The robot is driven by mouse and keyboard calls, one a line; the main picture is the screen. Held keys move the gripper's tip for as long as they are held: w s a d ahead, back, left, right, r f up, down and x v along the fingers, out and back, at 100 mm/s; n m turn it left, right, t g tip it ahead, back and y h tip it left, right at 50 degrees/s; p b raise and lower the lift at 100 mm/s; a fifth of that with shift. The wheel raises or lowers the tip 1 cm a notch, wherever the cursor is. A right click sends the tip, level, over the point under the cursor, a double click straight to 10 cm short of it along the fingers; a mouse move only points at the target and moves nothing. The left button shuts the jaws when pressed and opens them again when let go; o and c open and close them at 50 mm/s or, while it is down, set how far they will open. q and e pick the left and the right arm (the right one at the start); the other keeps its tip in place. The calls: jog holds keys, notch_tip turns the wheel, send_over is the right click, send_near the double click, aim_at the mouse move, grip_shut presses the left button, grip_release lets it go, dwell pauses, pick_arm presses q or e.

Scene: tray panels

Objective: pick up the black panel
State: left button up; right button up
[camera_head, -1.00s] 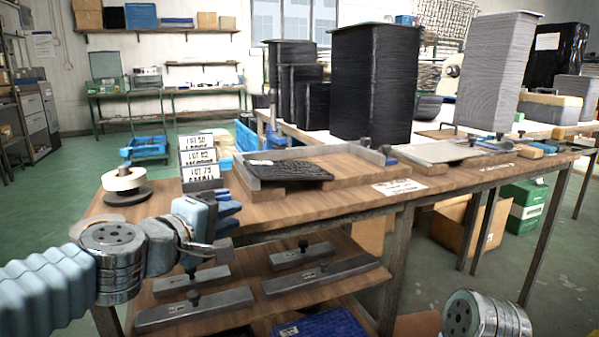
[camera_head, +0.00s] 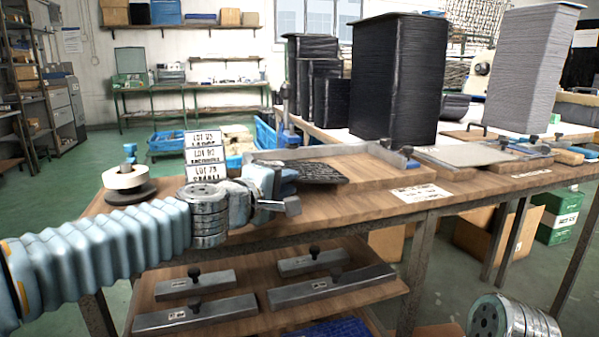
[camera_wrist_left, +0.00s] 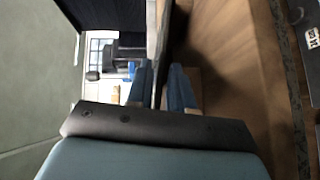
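The black panel (camera_head: 318,173) is a thin, dark, ribbed sheet lying at the left end of a shallow grey-rimmed tray (camera_head: 392,155) on the wooden bench. My left gripper (camera_head: 292,179) is at the panel's near-left edge and partly hides it. In the left wrist view, the two blue fingers (camera_wrist_left: 164,88) stand apart, with a narrow gap between them. A dark thin edge, seemingly the panel (camera_wrist_left: 174,45), runs at this gap beside a grey strip; contact is unclear. My right gripper is out of view.
Lot cards (camera_head: 205,157) and a white roll on a black base (camera_head: 125,180) stand left of the tray. Tall black (camera_head: 400,80) and grey stacks stand behind it. Grey bars lie on the lower shelf (camera_head: 240,306). The bench front by the paper label (camera_head: 421,193) is clear.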

aim_at(292, 182)
pick_arm(q)
jog(key=x, duration=0.3)
jog(key=shift+w+d+f, duration=0.1)
jog(key=shift+w+d, duration=0.1)
jog(key=shift+w, duration=0.1)
jog(key=shift+c, duration=0.4)
grip_shut()
